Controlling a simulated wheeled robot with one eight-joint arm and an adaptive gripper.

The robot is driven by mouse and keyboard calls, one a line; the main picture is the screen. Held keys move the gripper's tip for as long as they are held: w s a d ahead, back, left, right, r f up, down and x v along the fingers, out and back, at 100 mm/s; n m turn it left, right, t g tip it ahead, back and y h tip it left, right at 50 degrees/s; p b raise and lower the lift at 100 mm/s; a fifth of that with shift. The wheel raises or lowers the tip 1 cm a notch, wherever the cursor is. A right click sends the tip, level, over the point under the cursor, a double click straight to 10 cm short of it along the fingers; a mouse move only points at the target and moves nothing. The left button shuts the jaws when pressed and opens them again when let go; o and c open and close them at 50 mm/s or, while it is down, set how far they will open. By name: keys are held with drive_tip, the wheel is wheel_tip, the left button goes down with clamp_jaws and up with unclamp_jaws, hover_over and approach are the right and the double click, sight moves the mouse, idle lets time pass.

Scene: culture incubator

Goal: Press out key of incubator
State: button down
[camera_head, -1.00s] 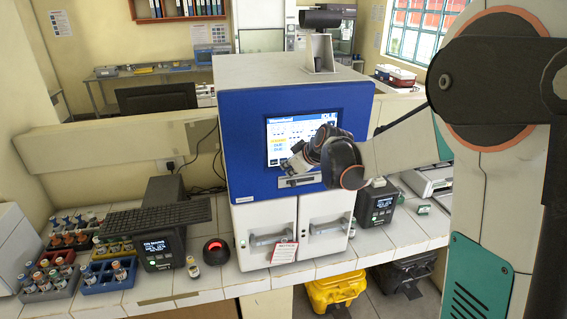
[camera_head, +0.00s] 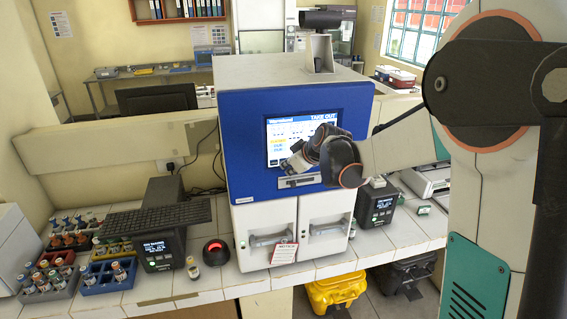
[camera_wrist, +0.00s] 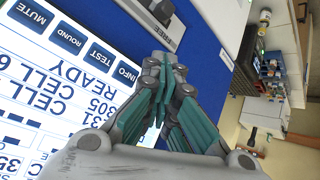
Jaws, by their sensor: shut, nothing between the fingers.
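The incubator (camera_head: 240,135) is a tall box with a blue front panel and two white doors below. Its lit touchscreen (camera_head: 288,133) has a "TAKE OUT" heading at the top right in the head view. In the wrist view the screen (camera_wrist: 50,85) is turned, with MUTE, ROUND, TEST and INFO keys and cell text. My gripper (camera_head: 291,164) is at the screen's lower part and hides some of it. In the wrist view my gripper (camera_wrist: 165,65) has its green-padded fingers shut and empty by the screen's edge. I cannot make out an out key or any contact.
A slot (camera_head: 297,181) sits under the screen. A sign (camera_head: 284,253) hangs by the doors. A keyboard (camera_head: 157,216), a red-lit scanner (camera_head: 216,251) and vial racks (camera_head: 106,275) stand at left. A small display device (camera_head: 376,205) stands at right.

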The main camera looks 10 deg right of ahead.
drive_tip(key=shift+s, duration=0.75)
drive_tip(key=s, duration=0.5)
idle(0.5)
drive_tip(key=shift+b, duration=0.3)
drive_tip(key=s+f+m+g+h+b, duration=0.1)
drive_tip(key=s+f+m+b, duration=0.2)
drive_tip(key=s+f+b, duration=0.9)
drive_tip(key=s+a+f+m+g+h+b, duration=0.1)
drive_tip(key=s+f+m+b, duration=0.3)
drive_tip(key=s+f+b, duration=0.8)
drive_tip(key=s+h+b, duration=0.1)
drive_tip(key=s+b, duration=0.2)
drive_tip(key=s, duration=0.4)
drive_tip(key=shift+s+f+m, duration=0.3)
drive_tip(key=shift+f, duration=0.1)
